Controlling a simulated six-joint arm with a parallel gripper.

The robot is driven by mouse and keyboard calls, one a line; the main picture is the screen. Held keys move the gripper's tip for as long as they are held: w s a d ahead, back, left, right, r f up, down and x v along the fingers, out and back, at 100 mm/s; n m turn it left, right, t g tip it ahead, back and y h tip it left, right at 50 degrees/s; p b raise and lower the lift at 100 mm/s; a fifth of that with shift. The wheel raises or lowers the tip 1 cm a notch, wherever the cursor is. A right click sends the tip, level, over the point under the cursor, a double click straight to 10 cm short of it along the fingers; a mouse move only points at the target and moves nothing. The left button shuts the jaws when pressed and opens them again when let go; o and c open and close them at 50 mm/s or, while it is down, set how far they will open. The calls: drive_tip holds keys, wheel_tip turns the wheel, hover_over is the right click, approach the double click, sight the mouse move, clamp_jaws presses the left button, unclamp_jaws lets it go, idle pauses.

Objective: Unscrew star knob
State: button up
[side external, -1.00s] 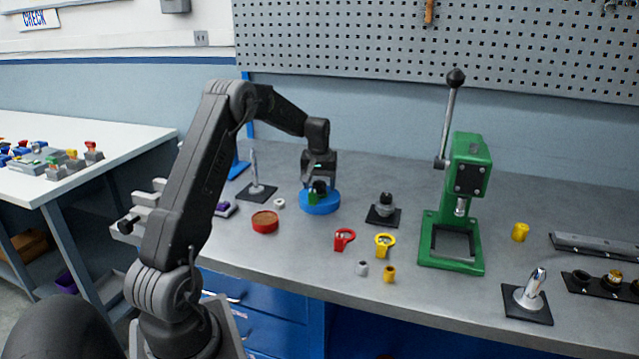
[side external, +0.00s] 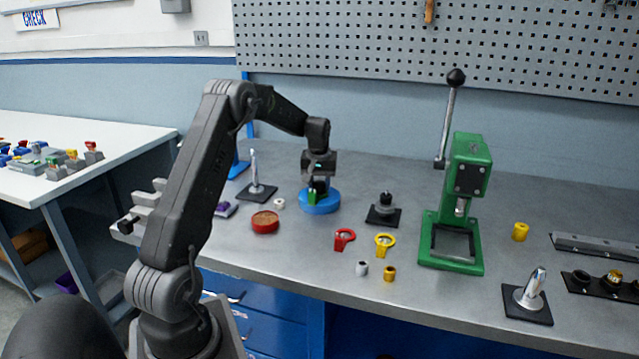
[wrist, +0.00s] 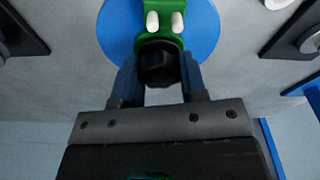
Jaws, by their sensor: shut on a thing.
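The star knob (wrist: 158,66) is black and sits between my gripper's two fingers in the wrist view. It is at the end of a green part (wrist: 155,42) with two white pins, over a round blue base (wrist: 203,28). In the side view the blue base (side external: 320,203) stands on the bench, with the green part (side external: 312,196) on it. My gripper (side external: 317,184) points down over it, and its fingers (wrist: 160,78) are shut on the knob. The knob is largely hidden by my gripper in the side view.
A red-brown round dish (side external: 265,222) and a post on a black plate (side external: 257,180) stand to the left. Red (side external: 344,239) and yellow (side external: 384,244) ring parts lie in front. A black fixture (side external: 384,208) and a green press (side external: 456,205) stand to the right.

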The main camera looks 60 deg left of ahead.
drive_tip(key=n, duration=0.4)
drive_tip(key=shift+w+n+g, duration=0.1)
drive_tip(key=shift+n+g, duration=0.3)
drive_tip(key=n, duration=0.3)
drive_tip(key=shift+n+g, duration=0.3)
drive_tip(key=n, duration=0.8)
drive_tip(key=shift+r+g+h, duration=0.1)
drive_tip(key=shift+g+h, duration=0.2)
drive_tip(key=shift+g, duration=0.1)
drive_tip(key=o, duration=1.2)
